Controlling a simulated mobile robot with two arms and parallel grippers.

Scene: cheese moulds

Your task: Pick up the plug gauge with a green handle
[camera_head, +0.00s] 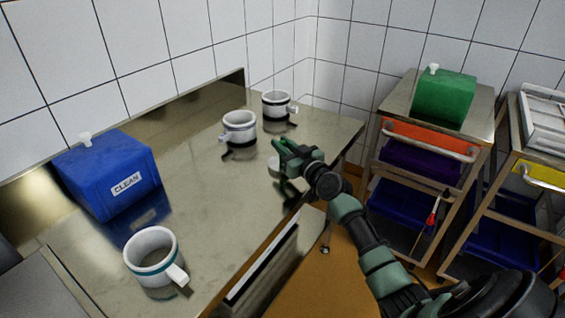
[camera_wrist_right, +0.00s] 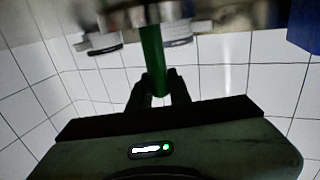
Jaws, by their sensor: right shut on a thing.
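The plug gauge's green handle (camera_wrist_right: 153,60) stands between the fingers of my right gripper (camera_wrist_right: 154,88) in the right wrist view. A metal part (camera_wrist_right: 130,16) joins the handle at the top of that view. In the head view my right gripper (camera_head: 290,148) is over the steel table (camera_head: 215,195), near its right edge, and shut on the handle. The gauge is mostly hidden by the gripper there; a pale round shape (camera_head: 273,164) shows just left of it. I cannot tell whether the gauge touches the table. My left gripper is not in view.
White handled moulds stand on the table: one with a teal band (camera_head: 152,260) in front, two (camera_head: 239,128) (camera_head: 276,104) behind. A blue CLEAN box (camera_head: 110,175) is at left. Trolleys with a green box (camera_head: 443,97) and coloured trays stand at right.

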